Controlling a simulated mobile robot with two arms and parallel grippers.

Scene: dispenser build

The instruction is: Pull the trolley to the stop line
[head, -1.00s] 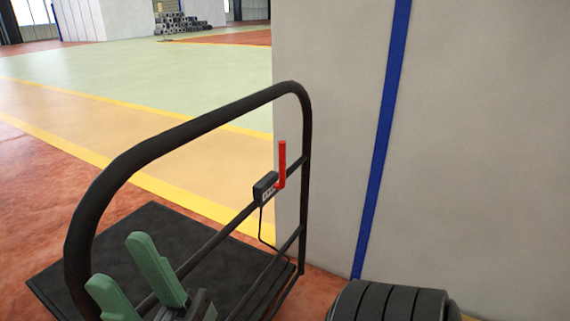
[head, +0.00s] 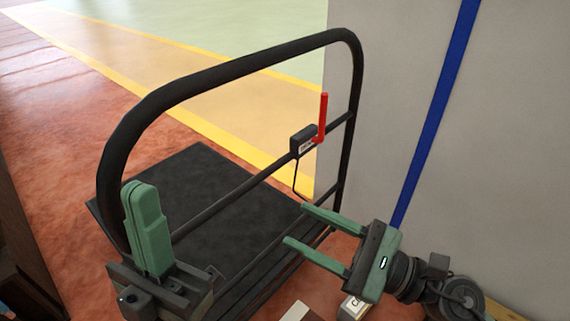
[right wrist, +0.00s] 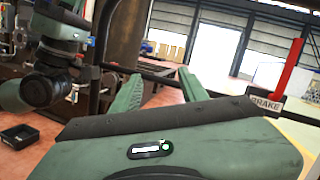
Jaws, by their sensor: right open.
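The trolley has a black tubular handle frame (head: 235,68) and a flat dark deck (head: 205,180). A box on its crossbar (head: 303,141) carries an upright red lever (head: 323,118). In the right wrist view the box reads BRAKE (right wrist: 265,104), with the red lever (right wrist: 290,66) above it. My right gripper (head: 295,223) is open and empty, pointing left, below the brake box and on the near side of the frame. My left gripper (head: 148,187) points up beside the frame's left post. Its fingers overlap in view, so their gap is unclear.
A pale wall or pillar (head: 410,80) with a blue stripe (head: 437,110) stands close on the right. Yellow lines (head: 215,135) border an orange lane beyond the deck. Red floor (head: 50,130) lies open at left. A small black tray (right wrist: 18,138) shows in the right wrist view.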

